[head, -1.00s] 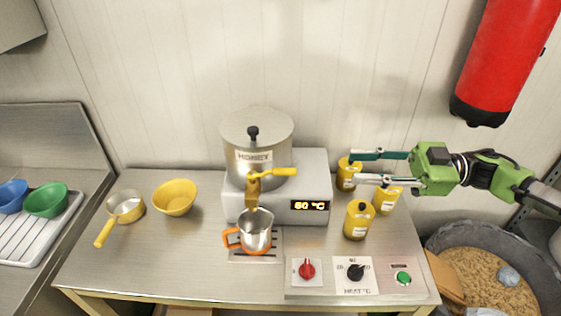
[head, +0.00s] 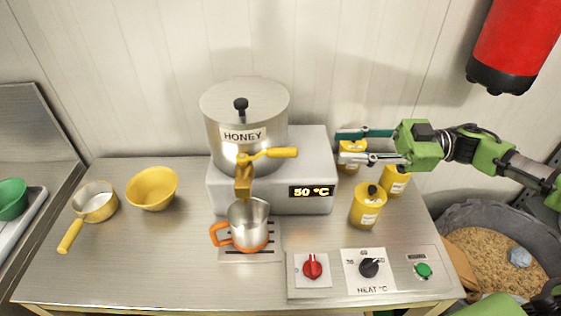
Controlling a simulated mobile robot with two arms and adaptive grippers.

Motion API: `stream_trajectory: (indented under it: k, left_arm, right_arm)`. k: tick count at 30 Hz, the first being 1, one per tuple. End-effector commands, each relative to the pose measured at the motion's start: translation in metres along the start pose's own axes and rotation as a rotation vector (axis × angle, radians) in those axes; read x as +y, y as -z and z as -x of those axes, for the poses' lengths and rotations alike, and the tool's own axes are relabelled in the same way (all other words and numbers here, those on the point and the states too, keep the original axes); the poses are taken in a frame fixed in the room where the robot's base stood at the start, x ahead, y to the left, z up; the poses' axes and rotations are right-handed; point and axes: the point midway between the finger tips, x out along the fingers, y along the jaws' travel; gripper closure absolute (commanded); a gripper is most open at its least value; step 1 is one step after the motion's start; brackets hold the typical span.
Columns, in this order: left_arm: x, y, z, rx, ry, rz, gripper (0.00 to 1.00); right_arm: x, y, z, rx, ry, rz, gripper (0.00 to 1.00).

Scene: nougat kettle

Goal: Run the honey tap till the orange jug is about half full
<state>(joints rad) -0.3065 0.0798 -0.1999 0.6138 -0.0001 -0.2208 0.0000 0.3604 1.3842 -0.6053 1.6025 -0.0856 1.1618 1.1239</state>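The steel honey kettle (head: 222,118) sits on the grey heater, its front label reading HONEY. Its brass tap (head: 243,183) points down, with a yellow lever (head: 283,152) turned sideways to the right. The steel jug with an orange handle and base (head: 248,233) stands upright on the slotted plate (head: 268,253) under the tap. I see no clear honey stream, and I cannot tell the level inside the jug. My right gripper (head: 338,147) is open and empty, right of the kettle and lever, over the yellow bottles. My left gripper is not in view.
The heater's display (head: 312,192) reads 50 °C. Several yellow bottles (head: 365,210) stand right of the heater. In front are a red knob (head: 312,266), a black heat knob (head: 369,267) and a green button (head: 424,270). A yellow bowl (head: 152,187) and pan (head: 93,205) stand left.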

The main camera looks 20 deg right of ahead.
Motion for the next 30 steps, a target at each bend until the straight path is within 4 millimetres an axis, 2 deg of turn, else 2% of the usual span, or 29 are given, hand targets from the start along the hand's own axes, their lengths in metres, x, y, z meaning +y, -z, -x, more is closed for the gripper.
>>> stream_trajectory:
  k: [1,3,7,10,24,30]
  left_arm:
    - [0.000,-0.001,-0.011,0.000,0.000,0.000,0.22]
    - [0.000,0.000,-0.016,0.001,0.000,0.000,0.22]
    - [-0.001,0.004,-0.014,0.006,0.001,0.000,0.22]
    - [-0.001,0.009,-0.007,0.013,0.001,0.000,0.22]
    - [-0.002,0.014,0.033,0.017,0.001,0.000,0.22]
    - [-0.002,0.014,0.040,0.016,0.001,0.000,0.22]
  right_arm:
    - [-0.002,-0.011,0.000,0.000,0.000,0.000,0.69]
    - [-0.003,-0.016,0.000,0.000,0.000,0.000,0.69]
    - [-0.003,-0.015,-0.004,0.001,0.001,0.000,0.69]
    - [-0.003,-0.012,-0.015,0.004,0.002,-0.001,0.69]
    - [-0.003,-0.010,-0.110,0.005,0.002,0.001,0.69]
    - [-0.003,-0.013,-0.132,0.002,0.000,0.000,0.69]
